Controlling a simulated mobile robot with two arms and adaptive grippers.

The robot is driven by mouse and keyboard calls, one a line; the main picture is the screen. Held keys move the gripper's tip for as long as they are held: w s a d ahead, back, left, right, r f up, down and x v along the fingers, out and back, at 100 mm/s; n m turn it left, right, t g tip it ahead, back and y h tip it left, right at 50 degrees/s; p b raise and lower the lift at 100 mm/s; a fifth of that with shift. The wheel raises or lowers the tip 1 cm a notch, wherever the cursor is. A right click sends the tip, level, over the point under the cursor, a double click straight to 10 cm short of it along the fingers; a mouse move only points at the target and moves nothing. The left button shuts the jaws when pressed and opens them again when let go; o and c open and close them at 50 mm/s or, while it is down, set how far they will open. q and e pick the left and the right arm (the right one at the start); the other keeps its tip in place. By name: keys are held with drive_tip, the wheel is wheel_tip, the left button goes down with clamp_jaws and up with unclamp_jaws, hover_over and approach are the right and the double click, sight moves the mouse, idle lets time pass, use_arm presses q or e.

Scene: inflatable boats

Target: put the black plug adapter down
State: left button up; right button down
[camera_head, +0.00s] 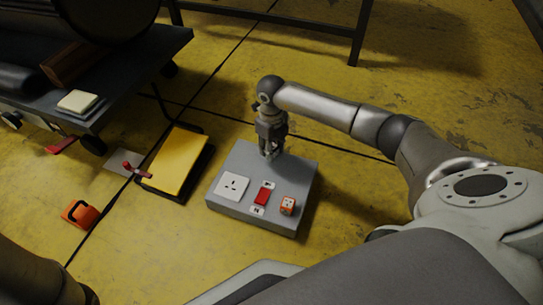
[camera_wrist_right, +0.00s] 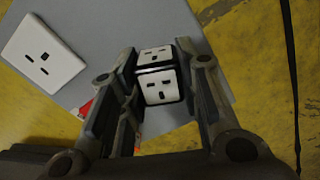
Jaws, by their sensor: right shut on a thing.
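My right gripper (camera_head: 270,150) points down over the back part of a grey box (camera_head: 236,180). In the right wrist view its fingers (camera_wrist_right: 160,95) are shut on the black plug adapter (camera_wrist_right: 158,88), a small cube with white socket faces and black edges. In the head view the adapter is mostly hidden by the fingers. I cannot tell whether it touches the box top. The box carries a white wall socket (camera_head: 232,186), a red switch (camera_head: 263,195) and an orange adapter (camera_head: 288,205) along its front. My left gripper is not in view.
A yellow panel with a black edge (camera_head: 175,160) lies left of the box. An orange object (camera_head: 80,214) and a red-handled piece (camera_head: 130,167) lie further left. A dark cart (camera_head: 150,50) stands at the upper left. The back of the box top is mostly bare.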

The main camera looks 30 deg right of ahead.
drive_tip(key=shift+f+b, duration=1.3)
drive_tip(key=shift+f, duration=0.25)
drive_tip(key=shift+r, duration=0.1)
drive_tip(key=shift+f, duration=0.6)
drive_tip(key=c, duration=1.1)
unclamp_jaws()
drive_tip(key=shift+o, duration=0.2)
drive_tip(key=shift+r, duration=0.1)
